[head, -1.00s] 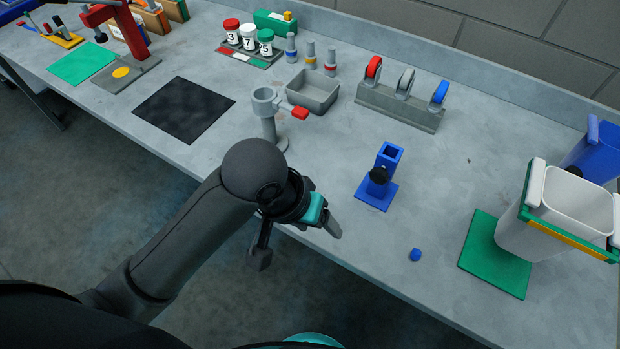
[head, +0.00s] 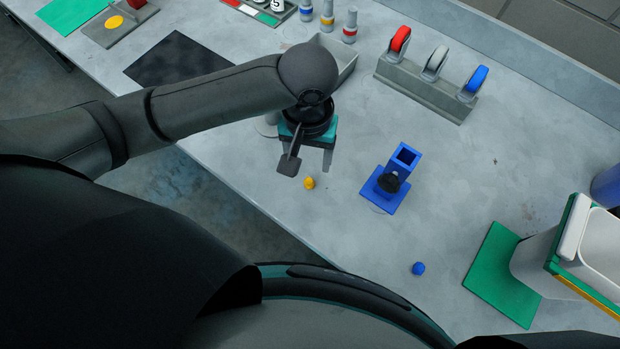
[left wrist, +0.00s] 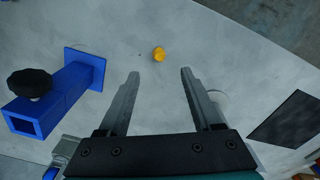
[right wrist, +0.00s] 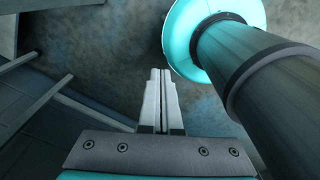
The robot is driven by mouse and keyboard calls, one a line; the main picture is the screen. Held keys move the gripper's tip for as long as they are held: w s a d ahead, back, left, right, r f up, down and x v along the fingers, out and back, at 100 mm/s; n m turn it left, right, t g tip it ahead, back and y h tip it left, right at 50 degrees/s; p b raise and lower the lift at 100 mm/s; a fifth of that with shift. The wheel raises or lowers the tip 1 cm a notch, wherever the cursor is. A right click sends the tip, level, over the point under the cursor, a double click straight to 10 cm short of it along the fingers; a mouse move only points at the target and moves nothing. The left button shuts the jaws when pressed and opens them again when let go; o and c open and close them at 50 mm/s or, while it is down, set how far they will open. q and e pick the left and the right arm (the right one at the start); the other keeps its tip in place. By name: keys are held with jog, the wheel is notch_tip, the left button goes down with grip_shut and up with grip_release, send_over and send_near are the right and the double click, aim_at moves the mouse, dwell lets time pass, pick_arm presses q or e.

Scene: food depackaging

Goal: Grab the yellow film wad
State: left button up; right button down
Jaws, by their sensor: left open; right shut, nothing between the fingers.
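The yellow film wad (head: 309,183) is a small rounded lump lying on the grey table near its front edge. In the left wrist view the wad (left wrist: 159,54) lies ahead of the fingertips, roughly centred between them and apart from both. My left gripper (head: 318,165) is open and empty above the table, just behind the wad in the head view; its two spread fingers (left wrist: 158,75) show in the left wrist view. My right gripper (right wrist: 160,75) is shut and empty in the right wrist view, over the floor. It does not show in the head view.
A blue stand with a black knob (head: 404,160) stands right of the wad. A blue wad (head: 418,268) lies nearer the front edge. A grey wheel rack (head: 425,85), a grey tray (head: 346,62), a black mat (head: 175,60) and a green mat (head: 500,275) surround clear table.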

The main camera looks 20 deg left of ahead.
aim_at(310, 180)
pick_arm(q)
notch_tip(310, 180, down, 3)
jog(key=shift+r, duration=0.1)
jog(key=shift+f, duration=0.45)
notch_tip(310, 180, down, 5)
jog(key=shift+d+r+b, duration=0.1)
jog(key=shift+b, duration=0.4)
pick_arm(e)
jog(key=shift+w+f, duration=0.25)
jog(key=shift+w, duration=0.25)
jog(key=shift+w+f, duration=0.25)
jog(key=shift+w, duration=0.25)
pick_arm(q)
jog(key=shift+c, duration=0.4)
pick_arm(e)
jog(key=shift+s, duration=0.1)
pick_arm(q)
jog(key=shift+c, duration=0.7)
grip_shut()
pick_arm(e)
jog(key=shift+s, duration=0.1)
